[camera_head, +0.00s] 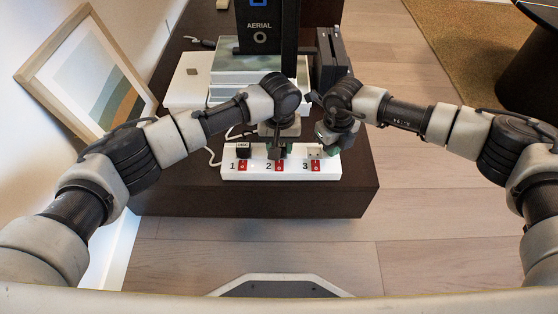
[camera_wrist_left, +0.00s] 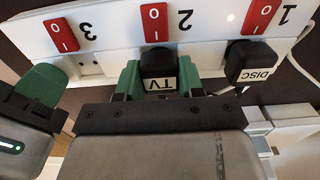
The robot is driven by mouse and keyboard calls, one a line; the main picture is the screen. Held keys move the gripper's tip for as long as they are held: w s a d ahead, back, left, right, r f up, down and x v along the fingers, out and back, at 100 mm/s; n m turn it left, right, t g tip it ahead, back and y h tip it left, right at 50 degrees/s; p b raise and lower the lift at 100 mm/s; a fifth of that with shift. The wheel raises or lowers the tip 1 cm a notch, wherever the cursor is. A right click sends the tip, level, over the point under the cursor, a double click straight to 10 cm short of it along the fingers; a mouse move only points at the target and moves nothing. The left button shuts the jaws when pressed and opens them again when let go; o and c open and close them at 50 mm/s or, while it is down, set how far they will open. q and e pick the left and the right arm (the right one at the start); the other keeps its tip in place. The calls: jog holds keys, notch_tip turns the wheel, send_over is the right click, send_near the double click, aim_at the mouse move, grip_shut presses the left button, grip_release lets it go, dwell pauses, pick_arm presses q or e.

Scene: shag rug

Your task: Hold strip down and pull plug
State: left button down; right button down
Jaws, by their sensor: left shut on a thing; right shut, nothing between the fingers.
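The white power strip (camera_head: 235,172) lies near the front edge of the dark cabinet, with red switches numbered 1, 2 and 3. A black plug marked DISC (camera_head: 242,151) sits at outlet 1; it also shows in the left wrist view (camera_wrist_left: 252,62). My left gripper (camera_head: 276,148) is shut on the black TV plug (camera_wrist_left: 159,84) at outlet 2, its green fingers on both sides. I cannot tell whether the plug is fully seated. Outlet 3 (camera_wrist_left: 90,67) is empty. My right gripper (camera_head: 328,138) is shut and empty beside outlet 3; its contact with the strip is unclear.
Behind the strip stand a black device marked AERIAL (camera_head: 260,25), a stack of boxes (camera_head: 232,75) and a dark box (camera_head: 331,60). A framed picture (camera_head: 90,75) leans at the left. The cabinet top (camera_head: 352,180) is bare right of the strip.

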pick_arm(q)
jog(key=shift+r, duration=2.8)
pick_arm(e)
jog(key=shift+s+d+f, duration=0.1)
jog(key=shift+f, duration=0.15)
jog(key=shift+r, duration=0.1)
